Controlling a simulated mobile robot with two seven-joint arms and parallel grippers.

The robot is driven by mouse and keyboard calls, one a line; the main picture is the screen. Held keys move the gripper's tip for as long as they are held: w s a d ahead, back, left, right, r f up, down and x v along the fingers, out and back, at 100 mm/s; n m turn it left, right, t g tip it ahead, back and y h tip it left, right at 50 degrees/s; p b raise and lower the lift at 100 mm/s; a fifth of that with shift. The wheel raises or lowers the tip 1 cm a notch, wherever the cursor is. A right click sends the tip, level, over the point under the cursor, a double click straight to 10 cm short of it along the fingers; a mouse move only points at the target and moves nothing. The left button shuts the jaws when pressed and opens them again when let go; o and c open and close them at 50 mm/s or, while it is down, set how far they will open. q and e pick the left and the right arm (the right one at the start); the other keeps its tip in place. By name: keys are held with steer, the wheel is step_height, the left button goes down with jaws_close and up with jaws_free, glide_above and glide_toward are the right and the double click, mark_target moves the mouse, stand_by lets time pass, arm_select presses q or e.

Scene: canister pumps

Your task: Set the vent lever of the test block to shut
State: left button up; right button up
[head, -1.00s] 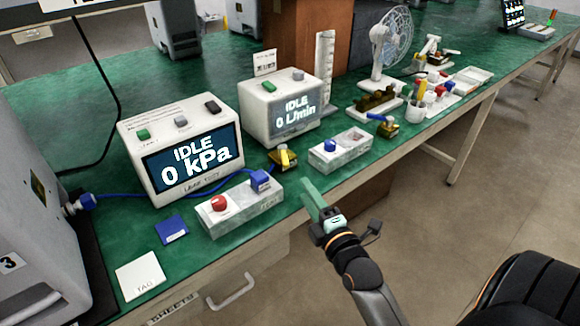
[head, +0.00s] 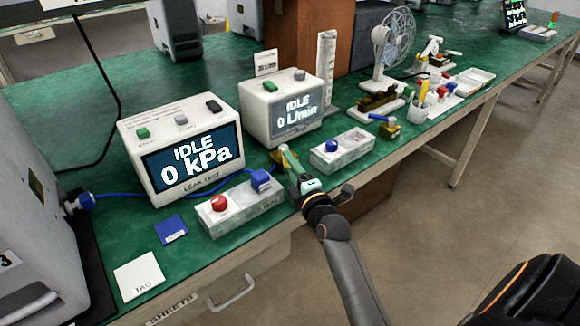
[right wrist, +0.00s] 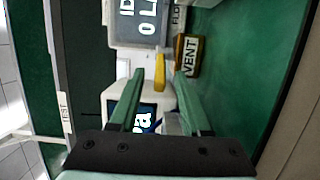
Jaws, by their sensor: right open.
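The test block (head: 240,213) is a pale block on the green bench, with a red knob (head: 218,202) and a blue fitting (head: 261,180). Behind its right end, the brass vent piece is mostly hidden by my right gripper (head: 286,153) in the head view. The right wrist view shows the vent piece's VENT label (right wrist: 190,57) and the yellow lever (right wrist: 159,72) beside it. My right gripper's green fingers are open, and the lever appears between their tips in that view. I cannot tell whether they touch it. My left gripper is not in view.
The 0 kPa display unit (head: 180,146) and 0 L/min unit (head: 281,106) stand behind. Another pale block with a blue knob (head: 341,150) lies right of my gripper. A blue hose (head: 125,196) runs to the test block. A fan (head: 391,40) stands farther right.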

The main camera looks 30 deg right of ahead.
jaws_close()
stand_by(1.4)
